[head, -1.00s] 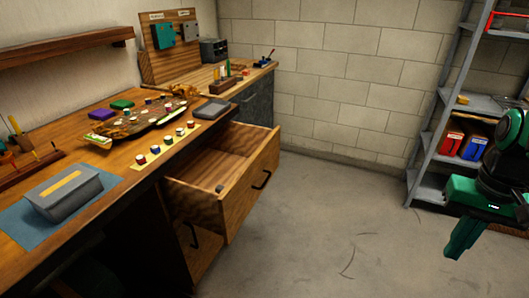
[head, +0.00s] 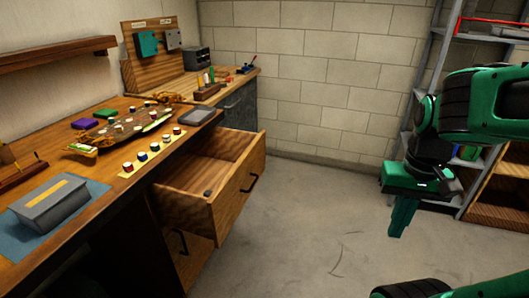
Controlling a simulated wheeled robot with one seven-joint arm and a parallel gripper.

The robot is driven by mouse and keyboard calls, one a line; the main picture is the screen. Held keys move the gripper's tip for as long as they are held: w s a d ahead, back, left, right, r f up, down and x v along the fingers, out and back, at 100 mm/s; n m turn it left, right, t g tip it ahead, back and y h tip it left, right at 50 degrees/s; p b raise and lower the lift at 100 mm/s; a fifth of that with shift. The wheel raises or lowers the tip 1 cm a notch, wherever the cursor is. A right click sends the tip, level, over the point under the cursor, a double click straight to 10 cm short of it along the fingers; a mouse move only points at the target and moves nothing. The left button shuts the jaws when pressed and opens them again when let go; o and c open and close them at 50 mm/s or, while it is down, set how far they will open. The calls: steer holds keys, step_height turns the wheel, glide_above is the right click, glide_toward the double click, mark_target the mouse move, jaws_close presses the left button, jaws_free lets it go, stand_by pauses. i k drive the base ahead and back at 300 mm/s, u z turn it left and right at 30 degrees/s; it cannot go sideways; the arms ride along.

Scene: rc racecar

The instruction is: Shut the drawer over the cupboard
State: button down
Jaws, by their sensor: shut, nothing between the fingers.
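The wooden drawer (head: 228,196) under the workbench stands pulled far out, with a dark bar handle (head: 250,184) on its front. My gripper (head: 398,228) is green, shut and empty. It points down over the floor, to the right of the drawer front and well apart from it.
A grey shelf rack (head: 433,60) stands at the right. The concrete floor (head: 310,215) between drawer and gripper is clear.

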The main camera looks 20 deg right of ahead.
mark_target(229, 163)
steer(key=i, duration=0.95)
